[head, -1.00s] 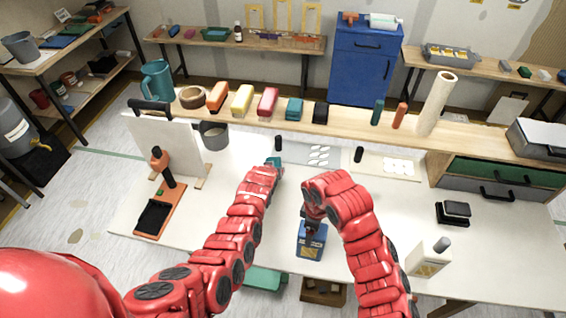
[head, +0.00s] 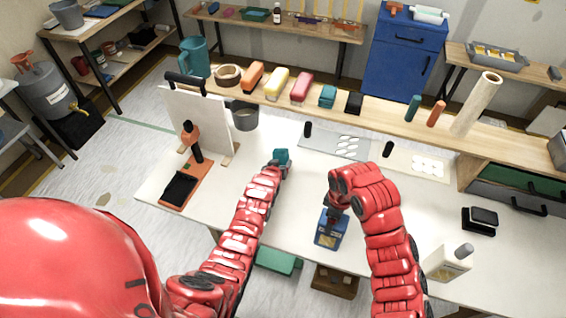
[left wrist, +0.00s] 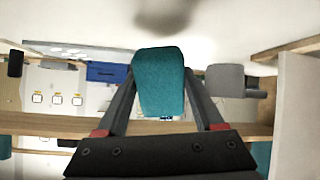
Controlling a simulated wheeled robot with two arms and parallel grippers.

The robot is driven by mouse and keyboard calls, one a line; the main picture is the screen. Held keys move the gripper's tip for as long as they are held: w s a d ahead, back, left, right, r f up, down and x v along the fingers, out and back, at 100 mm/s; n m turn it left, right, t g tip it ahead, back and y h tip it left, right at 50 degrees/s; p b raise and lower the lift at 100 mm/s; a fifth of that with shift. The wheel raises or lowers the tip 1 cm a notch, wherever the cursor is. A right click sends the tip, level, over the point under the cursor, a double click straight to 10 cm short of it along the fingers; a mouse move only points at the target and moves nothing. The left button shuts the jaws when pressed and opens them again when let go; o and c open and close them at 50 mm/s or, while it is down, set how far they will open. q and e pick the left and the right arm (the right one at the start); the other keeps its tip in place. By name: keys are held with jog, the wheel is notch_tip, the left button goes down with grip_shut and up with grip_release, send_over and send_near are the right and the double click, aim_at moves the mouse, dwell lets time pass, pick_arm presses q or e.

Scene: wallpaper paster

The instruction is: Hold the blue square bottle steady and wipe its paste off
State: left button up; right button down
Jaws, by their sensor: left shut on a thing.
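The blue square bottle (head: 330,231) stands on the white table near its front edge, with a pale label patch low on its front. My right gripper (head: 336,206) is over the bottle's top; its fingers are mostly hidden by the wrist, so I cannot tell whether they grip it. My left gripper (left wrist: 163,100) is shut on a teal sponge-like block (left wrist: 160,82), one finger on each side. In the head view this block (head: 282,156) is at the tip of my left arm, beyond and left of the bottle. Paste on the bottle is not discernible.
A shelf (head: 385,111) with coloured blocks runs along the table's back. A cream bottle (head: 446,264) and a black box (head: 480,219) are right. The table between the arms is clear.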

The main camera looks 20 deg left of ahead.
pick_arm(q)
jog(key=shift+s+a+r, duration=0.1)
jog(key=shift+s+a, duration=0.1)
jog(key=shift+s, duration=0.05)
jog(key=s+a+r+n+t+y, duration=0.1)
jog(key=s+r+t, duration=0.1)
jog(key=s, duration=0.6)
jog(key=s+a+r+t+y, duration=0.1)
jog(key=s+r+t, duration=0.1)
jog(key=s, duration=0.5)
jog(key=s+d+f+m+t+h, duration=0.1)
jog(key=s+d+f+h, duration=0.1)
jog(key=s+d, duration=0.8)
jog(key=s+d+f+m+t+h, duration=0.1)
jog(key=s+d+f, duration=0.4)
jog(key=s+d, duration=0.5)
jog(key=d+h, duration=0.1)
jog(key=d, duration=0.2)
jog(key=shift+d+m+t, duration=0.15)
jog(key=shift+m+t, duration=0.15)
jog(key=shift+w+d+r, duration=0.1)
jog(key=shift+w, duration=3.2)
jog(key=shift+w, duration=1.25)
jog(key=shift+d, duration=0.1)
